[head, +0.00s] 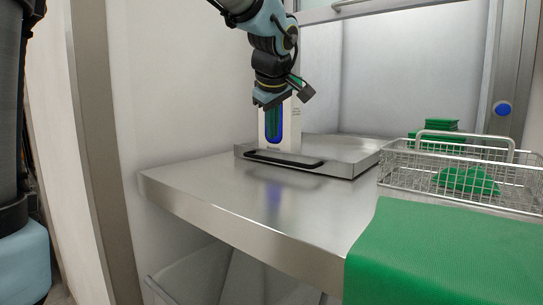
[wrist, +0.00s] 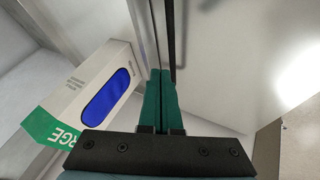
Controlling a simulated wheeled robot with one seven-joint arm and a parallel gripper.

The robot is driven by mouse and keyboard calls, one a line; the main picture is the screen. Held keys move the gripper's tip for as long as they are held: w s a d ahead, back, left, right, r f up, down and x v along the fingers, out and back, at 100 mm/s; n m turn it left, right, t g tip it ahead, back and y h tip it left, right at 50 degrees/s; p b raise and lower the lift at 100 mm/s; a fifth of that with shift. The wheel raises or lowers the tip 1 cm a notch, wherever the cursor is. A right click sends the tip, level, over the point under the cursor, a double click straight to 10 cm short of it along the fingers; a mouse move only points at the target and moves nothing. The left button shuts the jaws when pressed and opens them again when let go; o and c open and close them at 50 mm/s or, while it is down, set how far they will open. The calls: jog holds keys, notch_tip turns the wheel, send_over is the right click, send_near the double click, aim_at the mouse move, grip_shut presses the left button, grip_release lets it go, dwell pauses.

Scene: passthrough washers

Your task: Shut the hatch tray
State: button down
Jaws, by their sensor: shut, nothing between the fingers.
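The hatch tray (head: 352,166) is a flat steel tray with a black bar handle (head: 284,160) along its front. It juts out over the steel counter in the head view. My gripper (head: 271,134) points down above the handle end of the tray, in front of the white box. Its green fingers are together with nothing between them, and they also show in the wrist view (wrist: 160,73). They look apart from the handle in the head view. A steel surface and a dark bar lie just beyond the fingers in the wrist view; whether they touch, I cannot tell.
A white box (wrist: 72,98) with a blue oval window stands close beside my fingers at the tray. A wire basket (head: 400,178) with green packs sits right of the tray. A green mat (head: 440,255) covers the counter's near right. The steel counter (head: 215,190) is bare front left.

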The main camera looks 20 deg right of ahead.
jog(key=p+x, duration=0.3)
jog(key=x, duration=0.6)
jog(key=shift+w+d+f, duration=0.15)
jog(key=shift+w+f, duration=0.05)
